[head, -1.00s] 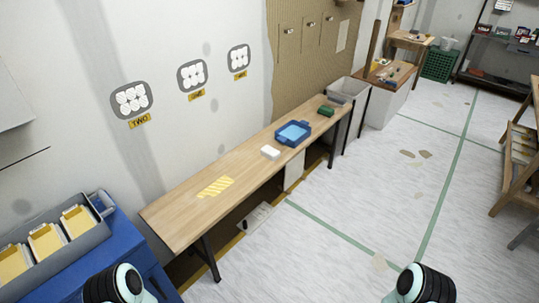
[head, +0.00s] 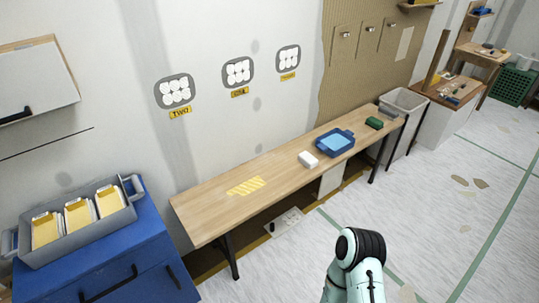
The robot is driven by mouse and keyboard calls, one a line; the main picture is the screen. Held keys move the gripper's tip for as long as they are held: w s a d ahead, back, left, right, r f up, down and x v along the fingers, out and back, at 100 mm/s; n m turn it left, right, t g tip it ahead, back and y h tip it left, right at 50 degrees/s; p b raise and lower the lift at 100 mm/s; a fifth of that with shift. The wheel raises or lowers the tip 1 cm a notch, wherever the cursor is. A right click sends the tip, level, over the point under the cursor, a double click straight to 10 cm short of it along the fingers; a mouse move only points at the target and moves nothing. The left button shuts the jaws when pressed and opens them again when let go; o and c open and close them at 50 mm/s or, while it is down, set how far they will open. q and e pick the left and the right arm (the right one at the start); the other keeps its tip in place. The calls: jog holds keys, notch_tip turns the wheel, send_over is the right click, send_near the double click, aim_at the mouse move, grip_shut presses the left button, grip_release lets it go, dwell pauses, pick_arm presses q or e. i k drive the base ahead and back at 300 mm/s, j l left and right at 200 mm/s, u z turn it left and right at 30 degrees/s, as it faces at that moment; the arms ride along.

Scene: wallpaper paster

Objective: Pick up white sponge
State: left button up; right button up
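The white sponge (head: 308,159) is a small white block lying on the wooden table (head: 215,207), left of a blue tray (head: 335,142). It stands clear of the tray with a small gap. One arm of mine shows at the bottom right of the head view, but its gripper is out of the picture. My other arm is not in view. Neither gripper shows, and nothing of mine is near the sponge.
A green block (head: 374,123) lies on the table beyond the blue tray. A yellow striped patch (head: 246,187) marks the near tabletop. A blue cabinet (head: 95,250) with a grey bin (head: 85,240) stands at left. A grey container (head: 404,100) is past the table.

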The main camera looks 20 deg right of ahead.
aim_at(308, 160)
jog(key=i+l+u, duration=0.15)
jog(key=l+u, duration=0.2)
jog(key=i+l+u, duration=0.1)
jog(key=l+u, duration=0.2)
jog(key=l, duration=0.3)
jog(key=l+u, duration=0.35)
jog(key=l, duration=0.7)
jog(key=l+u, duration=0.1)
jog(key=l, duration=1)
jog(key=i+l, duration=0.1)
jog(key=l, duration=0.25)
jog(key=i+l, duration=0.1)
jog(key=l, duration=0.6)
jog(key=i+l, duration=0.3)
jog(key=l, duration=0.1)
